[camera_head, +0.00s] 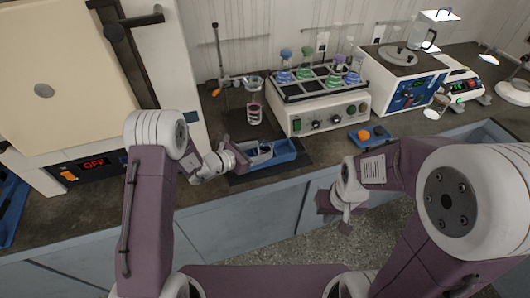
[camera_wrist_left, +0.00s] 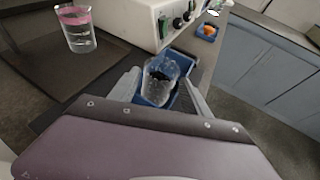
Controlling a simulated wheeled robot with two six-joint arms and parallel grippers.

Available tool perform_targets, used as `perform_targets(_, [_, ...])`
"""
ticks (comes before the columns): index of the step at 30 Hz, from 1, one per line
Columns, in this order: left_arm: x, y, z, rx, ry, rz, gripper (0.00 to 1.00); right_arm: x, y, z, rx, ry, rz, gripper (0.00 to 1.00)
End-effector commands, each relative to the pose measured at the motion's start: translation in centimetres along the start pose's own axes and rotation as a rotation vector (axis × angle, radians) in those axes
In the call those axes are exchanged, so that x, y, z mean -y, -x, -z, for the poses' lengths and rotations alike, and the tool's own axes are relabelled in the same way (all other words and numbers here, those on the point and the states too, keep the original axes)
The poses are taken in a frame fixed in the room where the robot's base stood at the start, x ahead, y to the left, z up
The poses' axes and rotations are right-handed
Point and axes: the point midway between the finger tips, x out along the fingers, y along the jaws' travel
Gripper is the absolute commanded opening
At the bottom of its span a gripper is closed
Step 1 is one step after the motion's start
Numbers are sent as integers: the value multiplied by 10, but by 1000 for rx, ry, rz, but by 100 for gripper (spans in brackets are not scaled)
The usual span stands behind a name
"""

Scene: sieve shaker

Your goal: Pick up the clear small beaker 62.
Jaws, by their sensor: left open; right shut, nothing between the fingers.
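My right gripper (camera_head: 341,217) is shut and empty, in front of the counter, well away from the beaker.
A shaker with several flasks (camera_head: 318,110) stands close behind the tray. A small blue dish (camera_head: 372,135) with an orange item is to the right.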

Motion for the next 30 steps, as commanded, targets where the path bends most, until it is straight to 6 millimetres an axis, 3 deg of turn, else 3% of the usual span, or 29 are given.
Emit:
perform_targets(3, [0,-10,0,1,1,0,56,0,0,0,0,0,0,0])
perform_targets(9, [0,-10,0,0,1,-1,53,0,0,0,0,0,0,0])
perform_targets(15, [0,-10,0,0,1,-1,0,0,0,0,0,0,0,0])
perform_targets(23, [0,-9,-2,1,0,-1,0,0,0,0,0,0,0,0])
perform_targets(30, [0,-1,-22,2,-2,-1,0,0,1,0,0,0,0,0])
